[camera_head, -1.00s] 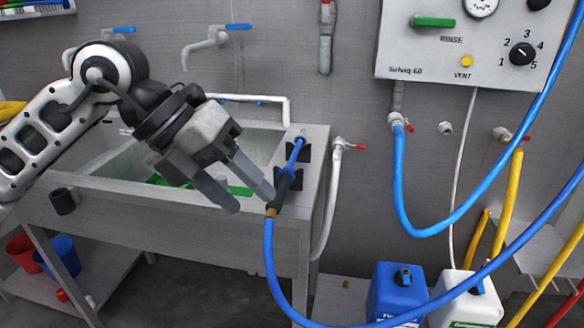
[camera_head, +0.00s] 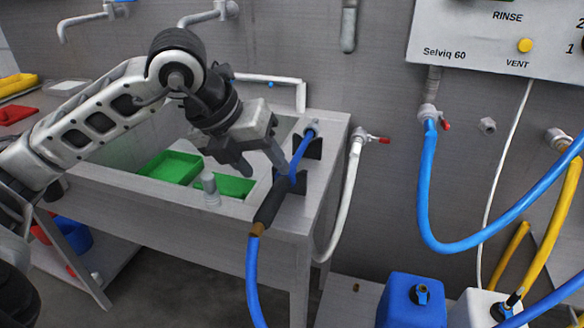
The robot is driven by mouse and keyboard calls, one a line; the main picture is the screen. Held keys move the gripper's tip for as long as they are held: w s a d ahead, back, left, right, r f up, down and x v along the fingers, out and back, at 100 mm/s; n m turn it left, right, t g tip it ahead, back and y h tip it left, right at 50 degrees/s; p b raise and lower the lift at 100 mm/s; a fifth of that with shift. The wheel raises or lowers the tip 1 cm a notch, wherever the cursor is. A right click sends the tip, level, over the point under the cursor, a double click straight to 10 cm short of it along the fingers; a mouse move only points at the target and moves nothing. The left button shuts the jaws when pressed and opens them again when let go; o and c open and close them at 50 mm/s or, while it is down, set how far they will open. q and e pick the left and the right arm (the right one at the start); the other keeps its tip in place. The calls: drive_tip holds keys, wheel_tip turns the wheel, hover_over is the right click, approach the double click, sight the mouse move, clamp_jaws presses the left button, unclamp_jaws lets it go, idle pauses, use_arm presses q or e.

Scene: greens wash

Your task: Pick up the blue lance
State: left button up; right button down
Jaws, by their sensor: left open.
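The blue lance (camera_head: 270,203) rests in dark holders at the right end of the sink bench (camera_head: 318,190). It has a blue front tube, a dark grip and a brass-coloured fitting at its lower end, where a blue hose (camera_head: 253,278) hangs off. My left gripper (camera_head: 268,168) is open, just left of and over the lance's upper part. One finger overlaps the blue tube in the picture; I cannot tell whether it touches. My right gripper is not in view.
Green trays (camera_head: 171,167) lie in the sink. A white pipe with a red-handled valve (camera_head: 357,150) stands right of the bench. A blue canister (camera_head: 411,302) and a white canister (camera_head: 474,310) stand low at right. Blue and yellow hoses (camera_head: 565,225) hang at the right.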

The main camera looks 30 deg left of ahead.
sight(276, 185)
use_arm(q)
drive_tip(key=x, duration=0.6)
drive_tip(key=shift+f+p, duration=0.25)
drive_tip(key=shift+p, duration=0.05)
drive_tip(key=shift+c, duration=0.3)
drive_tip(key=c, duration=0.7)
